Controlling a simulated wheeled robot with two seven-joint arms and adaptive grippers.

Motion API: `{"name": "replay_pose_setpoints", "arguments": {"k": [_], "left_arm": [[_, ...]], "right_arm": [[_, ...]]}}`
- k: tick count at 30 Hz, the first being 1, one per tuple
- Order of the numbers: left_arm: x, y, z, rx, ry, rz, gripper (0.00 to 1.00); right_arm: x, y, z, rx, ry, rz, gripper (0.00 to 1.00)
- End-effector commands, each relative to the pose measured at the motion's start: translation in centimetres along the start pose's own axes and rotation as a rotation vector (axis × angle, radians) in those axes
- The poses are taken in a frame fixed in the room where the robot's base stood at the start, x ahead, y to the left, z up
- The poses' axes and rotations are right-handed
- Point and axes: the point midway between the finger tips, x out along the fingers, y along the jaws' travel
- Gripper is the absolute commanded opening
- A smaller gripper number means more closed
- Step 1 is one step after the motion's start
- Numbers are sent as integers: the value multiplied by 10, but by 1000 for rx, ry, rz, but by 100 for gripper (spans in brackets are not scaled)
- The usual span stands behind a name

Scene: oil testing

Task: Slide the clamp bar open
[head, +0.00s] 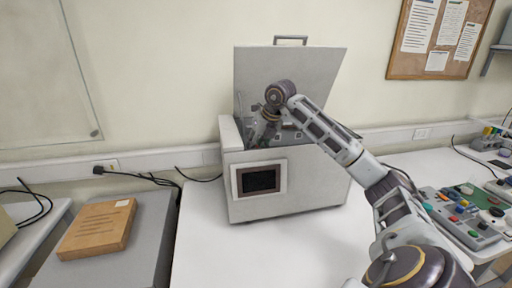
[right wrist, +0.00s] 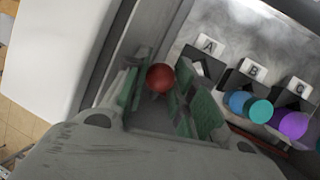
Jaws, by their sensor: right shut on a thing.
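The tester (head: 285,200) is a grey box on the white table, with its lid (head: 305,80) raised. My right arm reaches over its front right, and my right gripper (head: 262,132) is down inside the opening. In the right wrist view its green-padded fingers are on either side of a red ball knob (right wrist: 160,78), and the gripper is shut on it. A thin reddish bar (right wrist: 258,138) shows to the right of the fingers, partly hidden by them; I cannot tell how it joins the knob. My left gripper is not in view.
Slots marked A (right wrist: 208,45), B (right wrist: 254,71) and C (right wrist: 299,88) lie to the right, with teal and purple round-ended pieces before them. A small screen (head: 259,180) is on the tester's front. A brown package (head: 97,228) lies at left; a control panel (head: 465,215) stands at right.

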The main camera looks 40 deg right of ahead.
Motion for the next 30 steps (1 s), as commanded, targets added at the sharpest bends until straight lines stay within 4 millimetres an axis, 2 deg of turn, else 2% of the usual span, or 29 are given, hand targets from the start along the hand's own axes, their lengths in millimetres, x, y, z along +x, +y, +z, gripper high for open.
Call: {"name": "replay_pose_setpoints", "arguments": {"k": [6, 7, 9, 14, 22, 30], "left_arm": [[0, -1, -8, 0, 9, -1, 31], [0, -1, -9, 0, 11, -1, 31], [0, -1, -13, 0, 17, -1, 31], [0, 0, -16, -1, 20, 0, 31], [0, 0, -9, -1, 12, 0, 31], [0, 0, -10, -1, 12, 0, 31]], "right_arm": [[3, 1, -4, -5, 14, -1, 0], [3, 1, -4, -5, 15, -1, 30], [3, 1, -4, -5, 14, -1, 36], [2, 1, -3, -3, 10, -1, 36], [-2, 0, -2, -3, 6, -1, 36], [-25, 0, -2, -3, 4, -2, 36]]}}
